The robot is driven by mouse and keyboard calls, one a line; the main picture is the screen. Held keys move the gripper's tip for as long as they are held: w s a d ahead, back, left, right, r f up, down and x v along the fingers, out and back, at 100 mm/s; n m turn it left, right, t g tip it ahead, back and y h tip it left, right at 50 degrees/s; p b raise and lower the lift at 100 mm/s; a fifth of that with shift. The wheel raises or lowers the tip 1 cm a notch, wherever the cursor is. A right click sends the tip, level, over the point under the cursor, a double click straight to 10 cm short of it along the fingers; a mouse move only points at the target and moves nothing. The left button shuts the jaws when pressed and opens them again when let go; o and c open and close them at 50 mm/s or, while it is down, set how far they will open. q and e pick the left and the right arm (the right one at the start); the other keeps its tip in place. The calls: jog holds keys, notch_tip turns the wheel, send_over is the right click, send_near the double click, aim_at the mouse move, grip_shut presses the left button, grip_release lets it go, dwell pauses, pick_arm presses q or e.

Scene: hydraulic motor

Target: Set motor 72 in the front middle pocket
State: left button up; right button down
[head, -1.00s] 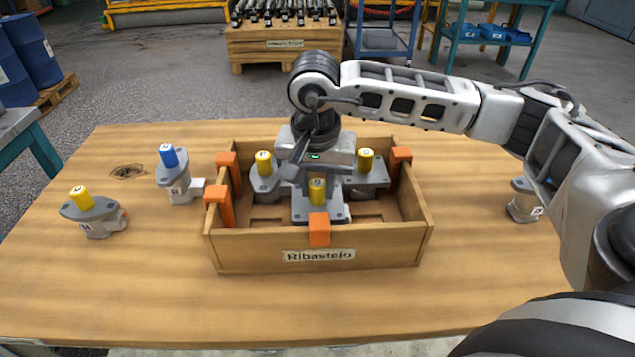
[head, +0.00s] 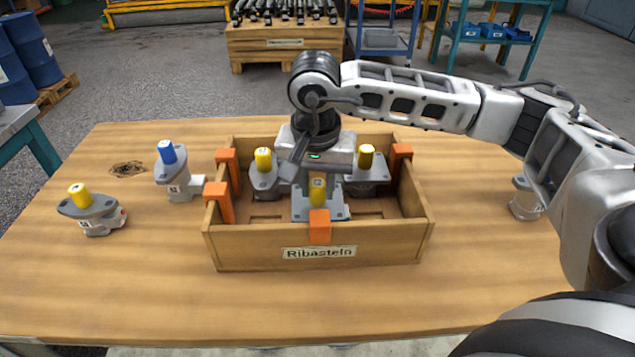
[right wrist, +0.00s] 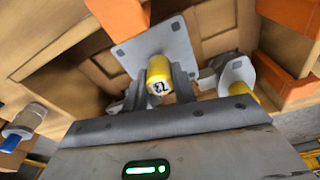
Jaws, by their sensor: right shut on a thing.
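The held motor (head: 318,188) has a yellow cap and a grey square flange. It stands upright in the front middle of the wooden box (head: 245,250), just behind the front orange block. My right gripper (head: 317,172) reaches down from above, shut on the yellow cap. In the right wrist view the cap (right wrist: 159,80) sits between the fingers; its label looks like 72 or 73. The flange covers part of the box floor below, so I cannot tell whether the motor touches it. My left gripper is not in view.
Yellow-capped motors stand in the box at left (head: 263,172) and right (head: 366,168). Orange blocks (head: 219,201) (head: 319,227) (head: 401,160) sit on the box walls. On the table are a blue-capped motor (head: 173,172), a yellow-capped motor (head: 90,210) and a partly hidden motor (head: 523,203). The front table is clear.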

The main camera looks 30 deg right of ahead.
jog(key=shift+f, duration=0.1)
jog(key=c, duration=1.1)
grip_release()
jog(key=shift+o, duration=0.2)
jog(key=shift+f, duration=0.1)
jog(key=shift+r, duration=0.3)
notch_tip(320, 180, up, 15)
jog(key=s+a+p, duration=0.1)
jog(key=shift+s+a+r+p, duration=0.15)
jog(key=shift+s+r+p, duration=0.05)
jog(key=shift+p, duration=0.1)
